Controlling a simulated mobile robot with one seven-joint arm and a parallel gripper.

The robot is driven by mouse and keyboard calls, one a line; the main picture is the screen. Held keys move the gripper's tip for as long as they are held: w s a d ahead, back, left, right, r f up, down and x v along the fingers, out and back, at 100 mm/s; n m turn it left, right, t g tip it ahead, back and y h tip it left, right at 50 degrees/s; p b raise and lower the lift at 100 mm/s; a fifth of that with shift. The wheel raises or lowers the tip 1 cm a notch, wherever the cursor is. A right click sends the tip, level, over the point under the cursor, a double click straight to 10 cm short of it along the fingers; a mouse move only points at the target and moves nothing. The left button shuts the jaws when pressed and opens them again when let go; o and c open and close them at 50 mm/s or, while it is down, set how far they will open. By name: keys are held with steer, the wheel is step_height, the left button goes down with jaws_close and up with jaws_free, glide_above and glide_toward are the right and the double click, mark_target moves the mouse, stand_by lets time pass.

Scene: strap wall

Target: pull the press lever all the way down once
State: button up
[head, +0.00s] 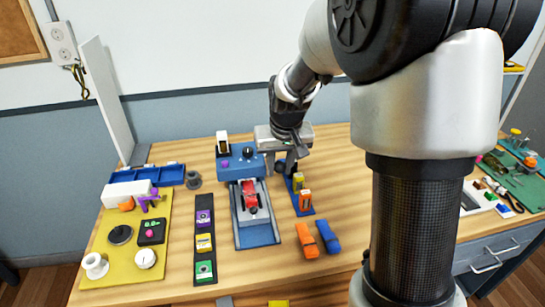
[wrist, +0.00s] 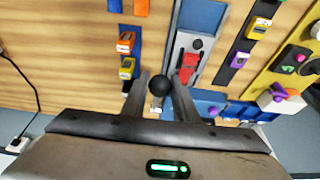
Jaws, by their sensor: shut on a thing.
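The blue press (head: 241,164) stands at the back middle of the wooden table, with a long blue and grey bed (head: 257,234) running toward the front. A red toy car (head: 251,195) sits on the bed; it also shows in the wrist view (wrist: 187,67). The press lever ends in a round black knob (wrist: 160,85). My gripper (head: 284,168) is at the right side of the press. In the wrist view its two fingers (wrist: 160,92) are shut on the knob, one on each side. The lever's shaft is mostly hidden by my gripper.
A blue strip with yellow and orange blocks (head: 303,196) lies just right of the press. Orange (head: 307,241) and blue (head: 328,238) toy cars are in front. A dark strip with coloured blocks (head: 204,243) and a yellow board (head: 118,265) lie left.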

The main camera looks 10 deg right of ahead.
steer(key=shift+s+f+b, duration=0.25)
steer(key=shift+f+b, duration=0.05)
steer(key=shift+f, duration=0.2)
steer(key=shift+s+f+b, duration=0.2)
steer(key=shift+f+b, duration=0.05)
steer(key=shift+f, duration=0.3)
steer(key=shift+s+f+b, duration=0.2)
steer(key=shift+f+b, duration=0.55)
steer(key=shift+f, duration=0.1)
steer(key=shift+s+f+b, duration=0.2)
steer(key=shift+f+b, duration=0.5)
steer(key=shift+f, duration=0.3)
steer(key=shift+f+b, duration=1.25)
steer(key=shift+f, duration=0.2)
